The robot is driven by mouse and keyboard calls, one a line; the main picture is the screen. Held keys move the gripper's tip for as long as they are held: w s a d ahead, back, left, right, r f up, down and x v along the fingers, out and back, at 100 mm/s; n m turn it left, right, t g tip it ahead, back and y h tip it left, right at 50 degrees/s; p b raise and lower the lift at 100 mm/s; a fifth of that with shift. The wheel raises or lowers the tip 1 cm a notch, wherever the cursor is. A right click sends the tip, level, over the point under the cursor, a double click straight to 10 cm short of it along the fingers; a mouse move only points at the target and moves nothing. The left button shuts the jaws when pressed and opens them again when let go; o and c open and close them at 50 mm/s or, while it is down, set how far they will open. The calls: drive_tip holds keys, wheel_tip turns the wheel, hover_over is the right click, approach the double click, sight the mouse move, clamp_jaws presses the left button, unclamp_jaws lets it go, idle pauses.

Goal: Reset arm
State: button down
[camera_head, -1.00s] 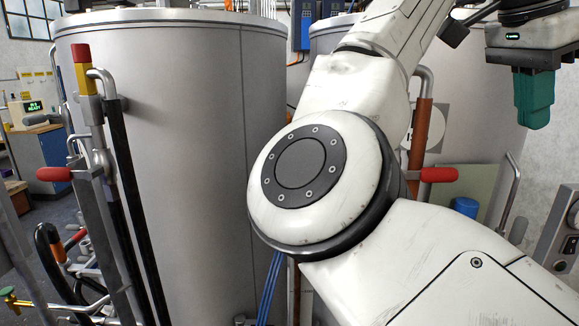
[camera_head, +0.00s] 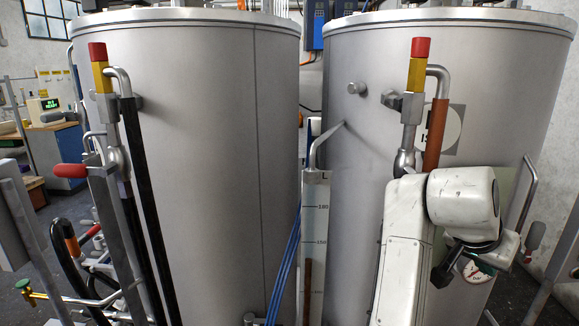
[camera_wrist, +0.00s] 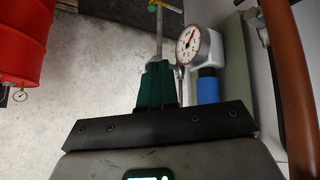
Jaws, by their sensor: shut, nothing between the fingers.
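My white arm (camera_head: 408,250) is folded low at the right in the head view, in front of the right tank. My gripper (camera_wrist: 157,66) points away from the wrist camera; its two green fingers are together, with nothing between them.
Two large grey tanks, left (camera_head: 200,150) and right (camera_head: 340,90), stand ahead with pipes and red-tipped valves. A level gauge (camera_head: 315,240) stands between them. A dial gauge (camera_wrist: 195,45) and blue cylinder (camera_wrist: 208,88) are close right of the fingers. A red drum (camera_wrist: 22,40) stands left.

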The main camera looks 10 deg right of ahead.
drive_tip(key=s+a+f+n+y, duration=0.1)
drive_tip(key=s+a+f+n, duration=0.15)
drive_tip(key=f, duration=0.55)
drive_tip(key=s+a+f+n+t+y, duration=0.1)
drive_tip(key=s+f+n, duration=0.25)
drive_tip(key=f, duration=0.35)
drive_tip(key=s+a+f+n, duration=0.1)
drive_tip(key=s+f+n, duration=0.15)
drive_tip(key=f, duration=0.55)
drive_tip(key=s+a+f+n+y, duration=0.2)
drive_tip(key=s+a+f, duration=0.3)
drive_tip(key=s, duration=0.3)
drive_tip(key=s+a+f+n+g+y, duration=0.1)
drive_tip(key=s+a+f+n+y, duration=0.1)
drive_tip(key=s+a+f, duration=0.4)
drive_tip(key=s+y, duration=0.1)
drive_tip(key=s, duration=0.1)
drive_tip(key=shift+s+a+f+g+y, duration=0.2)
drive_tip(key=shift+s+a+g+y, duration=0.1)
drive_tip(key=shift+s+a, duration=0.1)
drive_tip(key=c, duration=1.8)
unclamp_jaws()
drive_tip(key=shift+n, duration=0.25)
